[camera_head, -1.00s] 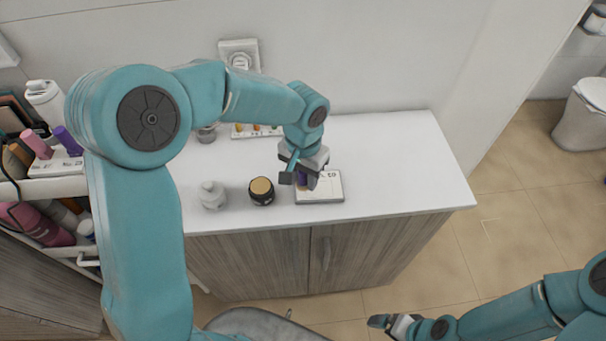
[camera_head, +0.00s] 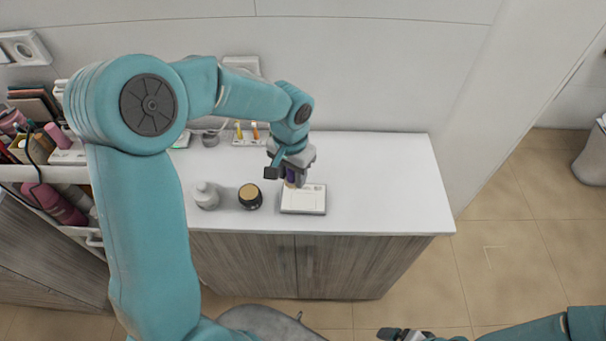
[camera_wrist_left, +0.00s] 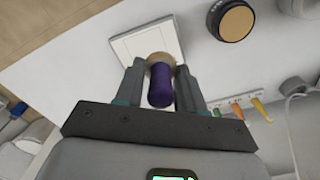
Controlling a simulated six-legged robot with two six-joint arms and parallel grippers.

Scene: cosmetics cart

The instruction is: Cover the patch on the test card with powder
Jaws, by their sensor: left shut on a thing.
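The white test card (camera_head: 312,206) lies flat on the counter, and it also shows in the left wrist view (camera_wrist_left: 122,46). My left gripper (camera_head: 284,177) is shut on a purple-handled applicator (camera_wrist_left: 160,86) with a tan, rounded tip (camera_wrist_left: 158,59). The tip is over or at the card's edge; I cannot tell whether it touches. The patch on the card is not clearly visible. A dark round jar (camera_head: 249,199) with a tan top stands left of the card; it shows in the wrist view too (camera_wrist_left: 232,20). My right gripper (camera_head: 398,334) is low at the bottom, away from the counter.
Behind are a small rack with coloured pieces (camera_head: 250,141) and a grey item (camera_head: 210,138). A crowded cart (camera_head: 68,157) stands at the left. The counter (camera_head: 385,180) is clear on the right.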

